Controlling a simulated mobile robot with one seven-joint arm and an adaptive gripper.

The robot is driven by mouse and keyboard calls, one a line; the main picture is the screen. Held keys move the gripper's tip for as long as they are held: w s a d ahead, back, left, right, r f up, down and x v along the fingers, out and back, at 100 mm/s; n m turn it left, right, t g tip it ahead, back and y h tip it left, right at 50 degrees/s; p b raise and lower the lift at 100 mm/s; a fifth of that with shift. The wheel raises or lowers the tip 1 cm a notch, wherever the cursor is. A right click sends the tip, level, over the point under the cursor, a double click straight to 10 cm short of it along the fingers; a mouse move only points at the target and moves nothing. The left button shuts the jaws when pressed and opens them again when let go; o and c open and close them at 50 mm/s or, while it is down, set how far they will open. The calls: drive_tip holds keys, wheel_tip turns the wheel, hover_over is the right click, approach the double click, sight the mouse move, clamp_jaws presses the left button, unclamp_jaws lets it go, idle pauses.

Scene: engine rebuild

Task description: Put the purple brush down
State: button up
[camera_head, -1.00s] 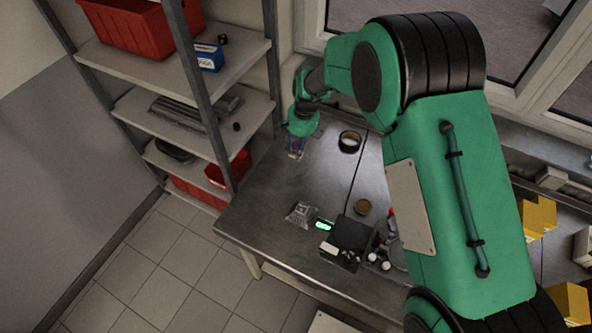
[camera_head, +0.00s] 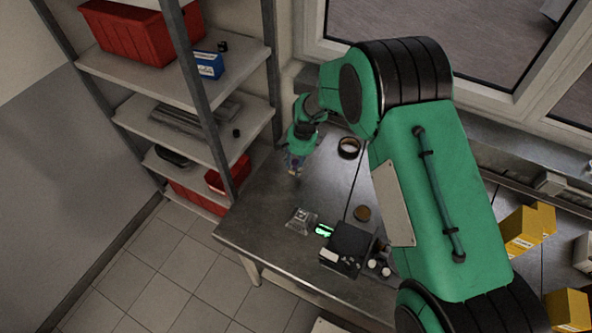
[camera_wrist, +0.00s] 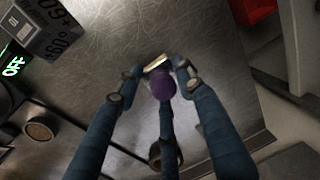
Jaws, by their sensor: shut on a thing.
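The purple brush (camera_wrist: 162,88) shows in the wrist view between the fingers, with a pale, light-coloured end beyond its rounded purple part. My gripper (camera_wrist: 154,84) is shut on it. In the head view my gripper (camera_head: 295,168) is over the left part of the metal workbench (camera_head: 265,215). The brush is too small to make out clearly there. I cannot tell whether it touches the bench top.
A shelf rack (camera_head: 180,75) stands at left. Bench top around my gripper is clear.

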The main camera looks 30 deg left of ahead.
drive_tip(key=shift+f, duration=1.85)
drive_tip(key=shift+f, duration=0.15)
drive_tip(key=o, duration=1.2)
wheel_tip(320, 180, up, 12)
drive_tip(key=d, duration=0.1)
drive_tip(key=shift+d+b, duration=0.3)
drive_tip(key=shift+w, duration=0.1)
